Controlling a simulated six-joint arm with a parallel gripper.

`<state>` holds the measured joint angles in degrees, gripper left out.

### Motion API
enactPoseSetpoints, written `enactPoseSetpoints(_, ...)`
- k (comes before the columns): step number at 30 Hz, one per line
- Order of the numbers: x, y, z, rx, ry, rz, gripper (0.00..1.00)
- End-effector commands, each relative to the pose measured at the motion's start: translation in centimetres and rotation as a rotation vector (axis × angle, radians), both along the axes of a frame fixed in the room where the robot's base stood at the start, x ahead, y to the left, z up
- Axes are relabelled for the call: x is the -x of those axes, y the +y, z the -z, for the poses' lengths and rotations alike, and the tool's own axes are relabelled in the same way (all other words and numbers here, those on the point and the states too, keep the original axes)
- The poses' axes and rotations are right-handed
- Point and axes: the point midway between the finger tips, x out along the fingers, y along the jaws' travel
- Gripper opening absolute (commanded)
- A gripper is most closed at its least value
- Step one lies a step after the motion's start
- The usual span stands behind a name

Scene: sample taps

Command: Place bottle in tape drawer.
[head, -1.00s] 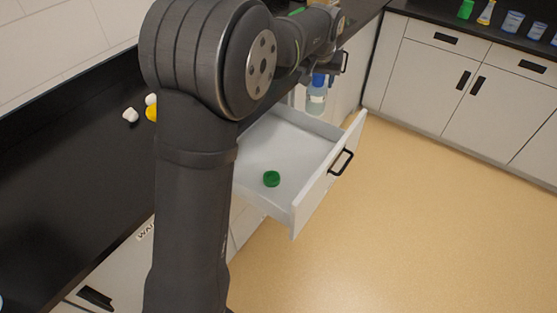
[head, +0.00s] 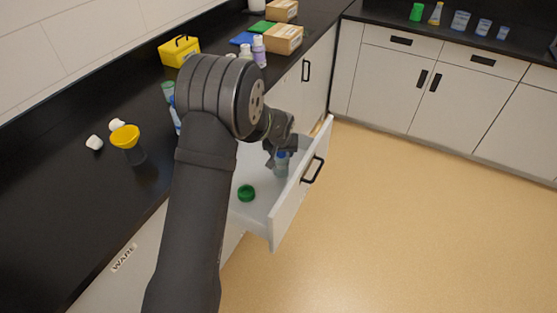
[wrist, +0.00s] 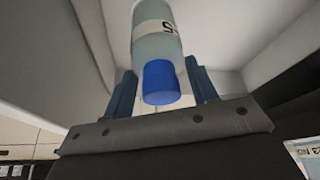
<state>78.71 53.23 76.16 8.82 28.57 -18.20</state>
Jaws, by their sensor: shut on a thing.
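The bottle (head: 281,168) is clear with a blue cap and a white label. It also shows in the wrist view (wrist: 157,50), where its blue cap sits between the two fingers. My gripper (head: 281,152) is shut on the bottle at the cap end, and it also shows in the wrist view (wrist: 160,88). The bottle hangs roughly upright inside the open white drawer (head: 287,212), toward its far end. I cannot tell whether its base touches the drawer floor. A green tape roll (head: 246,193) lies on the drawer floor, nearer the camera than the bottle.
The black counter (head: 80,215) runs along the left, with a yellow-topped container (head: 125,138), a yellow box (head: 179,50) and cardboard boxes (head: 284,39). The drawer front (head: 300,190) with its black handle stands out over open floor (head: 400,230).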

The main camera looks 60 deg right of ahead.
Motion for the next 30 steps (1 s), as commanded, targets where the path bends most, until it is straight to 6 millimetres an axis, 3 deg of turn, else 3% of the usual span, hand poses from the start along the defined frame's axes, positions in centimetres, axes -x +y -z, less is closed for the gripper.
enactPoseSetpoints(8,0.0,0.0,3.4,-0.001,0.0,0.002,0.08)
enactPoseSetpoints(19,0.0,0.0,3.9,0.0,0.0,0.001,0.08)
enactPoseSetpoints(20,0.0,0.0,3.9,0.0,0.0,0.001,0.57)
enactPoseSetpoints(21,0.0,0.0,3.9,0.0,0.0,0.001,0.65)
enactPoseSetpoints(23,0.0,0.0,3.9,0.0,0.0,0.001,0.75)
enactPoseSetpoints(30,0.0,0.0,3.9,0.0,0.0,0.001,0.75)
